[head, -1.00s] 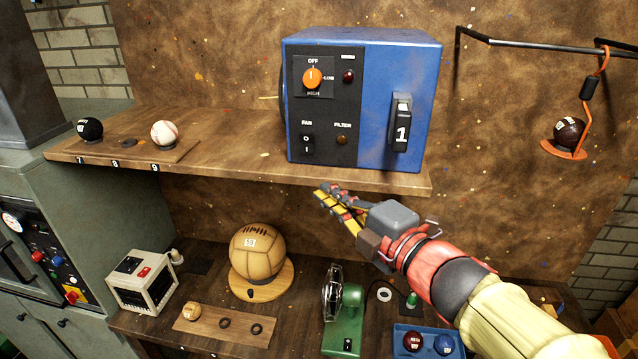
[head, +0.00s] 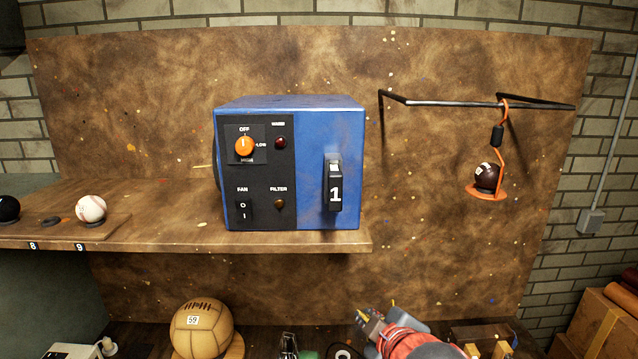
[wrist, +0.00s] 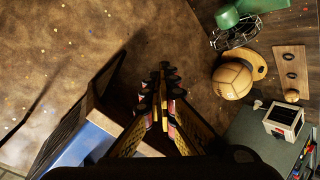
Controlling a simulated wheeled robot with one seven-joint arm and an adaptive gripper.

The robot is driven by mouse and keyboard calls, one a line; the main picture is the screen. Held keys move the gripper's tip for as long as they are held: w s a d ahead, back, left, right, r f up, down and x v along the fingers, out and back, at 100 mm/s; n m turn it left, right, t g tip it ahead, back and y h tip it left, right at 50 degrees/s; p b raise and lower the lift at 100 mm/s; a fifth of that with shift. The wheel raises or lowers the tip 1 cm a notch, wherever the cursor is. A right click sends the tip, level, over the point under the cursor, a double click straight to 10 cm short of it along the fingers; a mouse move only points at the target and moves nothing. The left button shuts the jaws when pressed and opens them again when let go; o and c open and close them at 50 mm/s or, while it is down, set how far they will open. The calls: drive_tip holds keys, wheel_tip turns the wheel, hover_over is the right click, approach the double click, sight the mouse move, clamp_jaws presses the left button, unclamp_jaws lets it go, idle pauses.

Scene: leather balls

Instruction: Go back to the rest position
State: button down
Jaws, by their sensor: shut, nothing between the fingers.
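My gripper (head: 372,318) is at the lower middle of the head view, below the shelf and to the right of the tan ball. In the wrist view my gripper (wrist: 166,92) has its fingertips together with nothing between them. My arm runs off the bottom edge of the head view.
A blue box (head: 290,165) stands on the wooden shelf (head: 300,243). A baseball (head: 91,208) is at left on the shelf. A tan ball (head: 200,328) sits below. A dark ball (head: 487,177) hangs in an orange holder from a black rail (head: 450,103). Brown boxes (head: 605,325) are at right.

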drive_tip(key=s+d+f+m+g+b, duration=0.2)
drive_tip(key=s+d+f+m+b, duration=0.1)
drive_tip(key=s+f, duration=0.3)
drive_tip(key=s+d+f+m+g+h+b, duration=0.1)
drive_tip(key=s+d+f+m+g+b, duration=0.1)
drive_tip(key=s+f+m+b, duration=0.3)
drive_tip(key=s+d+f+m+g+b, duration=0.2)
drive_tip(key=s+d+f+m+b, duration=0.1)
drive_tip(key=s+f, duration=0.5)
drive_tip(key=shift+s+d+f+m+h+b, duration=0.35)
drive_tip(key=shift+s+d+m+h+b, duration=0.05)
drive_tip(key=shift+s+d+b, duration=0.5)
